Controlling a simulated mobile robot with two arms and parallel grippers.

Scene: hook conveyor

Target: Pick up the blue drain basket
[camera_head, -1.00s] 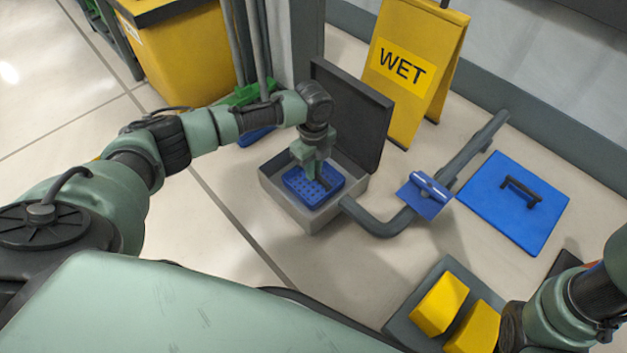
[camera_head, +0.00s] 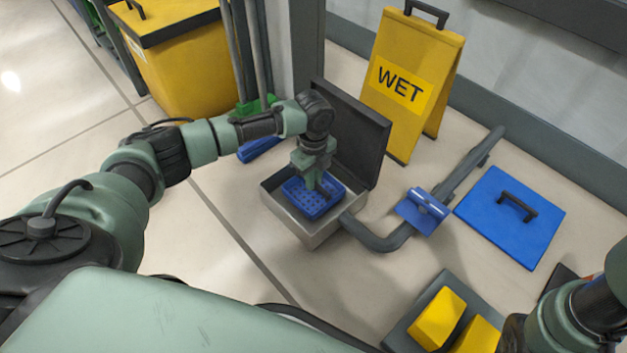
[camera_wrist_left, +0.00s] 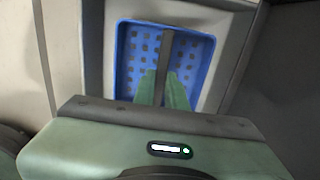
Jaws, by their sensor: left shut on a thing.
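The blue drain basket (camera_head: 305,199) is a shallow tray with a perforated floor, sitting in the opening of the grey drain box (camera_head: 290,225), whose dark lid stands open behind it. My left gripper (camera_head: 315,184) points down into the basket. It is shut on the dark bar across the basket's middle. The left wrist view shows the basket (camera_wrist_left: 201,64) and the two green fingertips (camera_wrist_left: 164,88) pressed close on either side of the bar. My right arm is at the lower right edge; its gripper is out of the frame.
A yellow WET sign (camera_head: 412,75) stands behind the box. A grey pipe with a blue valve piece (camera_head: 422,211) runs right from the box. A blue panel with a black handle (camera_head: 500,222) and yellow blocks (camera_head: 437,318) on a dark mat lie farther right.

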